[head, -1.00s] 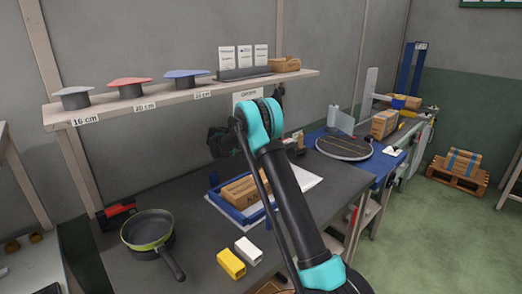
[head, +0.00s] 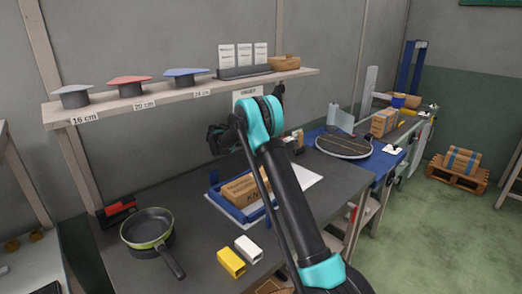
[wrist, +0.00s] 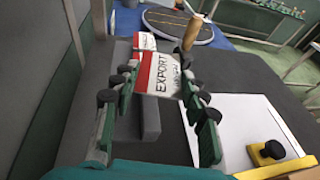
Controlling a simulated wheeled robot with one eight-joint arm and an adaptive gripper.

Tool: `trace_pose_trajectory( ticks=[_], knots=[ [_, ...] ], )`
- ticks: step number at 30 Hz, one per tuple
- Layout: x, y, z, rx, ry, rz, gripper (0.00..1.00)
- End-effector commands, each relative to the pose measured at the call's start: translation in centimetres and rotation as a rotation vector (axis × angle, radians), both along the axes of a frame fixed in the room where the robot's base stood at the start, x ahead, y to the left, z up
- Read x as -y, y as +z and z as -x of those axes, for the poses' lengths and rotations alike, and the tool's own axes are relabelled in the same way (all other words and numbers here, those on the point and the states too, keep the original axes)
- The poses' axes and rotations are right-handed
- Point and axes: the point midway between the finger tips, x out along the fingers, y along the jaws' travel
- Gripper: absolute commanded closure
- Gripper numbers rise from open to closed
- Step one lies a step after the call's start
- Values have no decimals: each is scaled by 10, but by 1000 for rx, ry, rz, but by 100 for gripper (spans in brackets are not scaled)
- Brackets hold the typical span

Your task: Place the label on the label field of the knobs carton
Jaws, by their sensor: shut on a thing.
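In the wrist view my gripper (wrist: 160,90) is shut on a white label (wrist: 160,74) with a red band and the word EXPORT, holding it upright between the fingertips. In the head view my gripper (head: 217,138) is small and dark, at the back of the table beside the teal arm joint; the label cannot be made out there. The knobs carton (head: 243,190) is a brown box, partly lettered "KN", in a blue tray (head: 217,203). My arm hides part of the carton's right side, and its label field cannot be made out. My gripper is behind and above the carton, apart from it.
A second red-and-white label (wrist: 145,41) stands behind the held one. A white sheet (wrist: 235,130) with a yellow-and-black tool (wrist: 270,152) lies at right. A pan (head: 148,230), yellow block (head: 231,263) and white block (head: 248,248) stand on the table. A shelf (head: 215,88) runs above.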

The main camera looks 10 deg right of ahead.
Motion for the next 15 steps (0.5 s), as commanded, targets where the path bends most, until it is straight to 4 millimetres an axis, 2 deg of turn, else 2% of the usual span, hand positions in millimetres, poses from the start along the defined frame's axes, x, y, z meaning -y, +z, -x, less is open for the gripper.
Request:
trace_pose_trajectory(
  ticks=[7, 12, 15],
  knots=[
    [0, -25, 0, 0, 0, 0, 65],
    [0, -51, 0, 1, 0, 0, 65],
    [0, -59, 0, 1, 0, 0, 65]
  ],
)
